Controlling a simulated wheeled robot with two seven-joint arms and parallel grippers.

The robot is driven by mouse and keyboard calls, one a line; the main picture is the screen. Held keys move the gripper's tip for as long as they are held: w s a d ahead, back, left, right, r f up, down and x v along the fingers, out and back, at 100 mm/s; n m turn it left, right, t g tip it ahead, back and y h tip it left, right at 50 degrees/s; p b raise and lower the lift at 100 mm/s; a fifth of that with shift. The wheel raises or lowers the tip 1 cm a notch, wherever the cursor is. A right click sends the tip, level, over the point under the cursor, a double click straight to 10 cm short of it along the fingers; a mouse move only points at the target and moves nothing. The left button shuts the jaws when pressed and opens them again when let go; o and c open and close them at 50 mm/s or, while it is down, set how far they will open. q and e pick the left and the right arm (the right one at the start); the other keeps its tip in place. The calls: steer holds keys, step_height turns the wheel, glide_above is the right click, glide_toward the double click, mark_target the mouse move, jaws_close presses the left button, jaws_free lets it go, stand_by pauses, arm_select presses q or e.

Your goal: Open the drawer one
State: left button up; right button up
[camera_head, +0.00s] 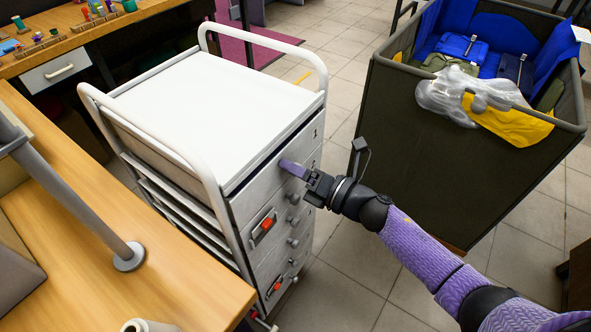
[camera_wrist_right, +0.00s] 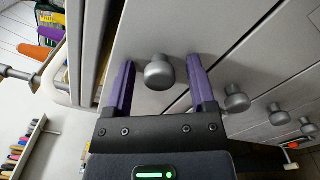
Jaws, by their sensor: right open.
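The white drawer cabinet (camera_head: 215,85) stands left of centre in the head view, and its drawers look shut. Drawer one (camera_head: 255,188) is the top one, with a small "1" near its right end. My right gripper (camera_head: 291,168) is at the front of this drawer. In the right wrist view, its purple fingers (camera_wrist_right: 160,62) are open on either side of a round grey knob (camera_wrist_right: 159,74). A gap shows between the knob and each finger. The gripper hides this knob in the head view. My left gripper is not in view.
More knobs (camera_wrist_right: 236,99) of lower drawers lie beside the right finger. A wooden desk (camera_head: 180,290) stands close to the cabinet's left. A dark bin (camera_head: 450,150) with bagged items stands at right. Tiled floor (camera_head: 345,262) is free between them.

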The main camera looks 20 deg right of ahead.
steer(key=shift+w, duration=0.1)
jaws_close()
stand_by(1.2)
